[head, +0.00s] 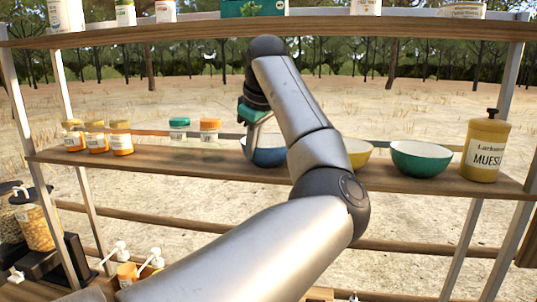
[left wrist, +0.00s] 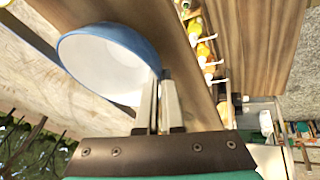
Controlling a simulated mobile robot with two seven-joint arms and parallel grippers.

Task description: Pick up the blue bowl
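The blue bowl (head: 268,157) is on the middle shelf in the head view, partly hidden behind my left arm. In the left wrist view the blue bowl (left wrist: 105,62) shows its white inside and blue rim. My left gripper (head: 250,138) reaches down to the bowl's left side. In the left wrist view the fingers of my left gripper (left wrist: 158,90) are close together, one inside the bowl and one outside, with the bowl's wall between them. The bowl looks to rest on the shelf. My right gripper is not in view.
On the middle shelf (head: 400,186) stand a yellow bowl (head: 358,153), a green bowl (head: 420,158), a muesli jar (head: 485,148) and several small jars (head: 121,138) at left. The upper shelf (head: 390,27) is above and behind my gripper. Pump bottles (head: 127,273) stand lower left.

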